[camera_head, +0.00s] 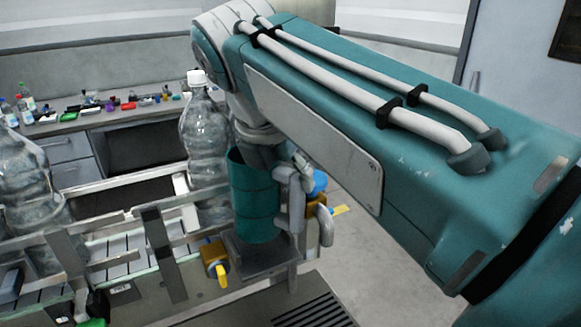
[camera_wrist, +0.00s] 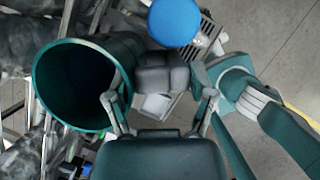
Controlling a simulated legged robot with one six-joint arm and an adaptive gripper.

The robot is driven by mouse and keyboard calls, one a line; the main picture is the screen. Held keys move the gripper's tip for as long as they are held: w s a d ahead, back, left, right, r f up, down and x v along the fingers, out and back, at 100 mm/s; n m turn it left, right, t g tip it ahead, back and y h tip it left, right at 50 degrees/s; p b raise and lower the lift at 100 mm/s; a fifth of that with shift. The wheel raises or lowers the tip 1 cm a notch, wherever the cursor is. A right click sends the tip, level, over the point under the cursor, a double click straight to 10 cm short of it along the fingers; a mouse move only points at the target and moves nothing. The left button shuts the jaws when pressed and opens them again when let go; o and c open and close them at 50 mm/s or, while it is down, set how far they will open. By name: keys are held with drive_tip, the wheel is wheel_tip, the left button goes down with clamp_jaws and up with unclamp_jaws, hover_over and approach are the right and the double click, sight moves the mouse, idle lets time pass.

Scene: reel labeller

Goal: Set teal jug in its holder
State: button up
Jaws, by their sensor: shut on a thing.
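The teal jug (camera_head: 256,205) is upright, just right of the clear bottle in the head view. In the wrist view the jug (camera_wrist: 108,50) shows its round open mouth at left, dark inside. A grey metal holder (camera_head: 265,262) lies directly under the jug. I cannot tell whether the jug's base touches it.
Large clear bottles (camera_head: 205,135) stand along the railed conveyor (camera_head: 120,255) at left. A blue round cap (camera_wrist: 175,22) is close to the gripper. A bench (camera_head: 100,113) with small items stands behind. Floor at right is clear.

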drive_tip(key=shift+f, duration=1.75)
drive_tip(key=o, duration=1.3)
drive_tip(key=shift+c, duration=0.2)
drive_tip(key=v, duration=1.2)
drive_tip(key=shift+a+f, duration=0.1)
drive_tip(key=shift+f, duration=0.05)
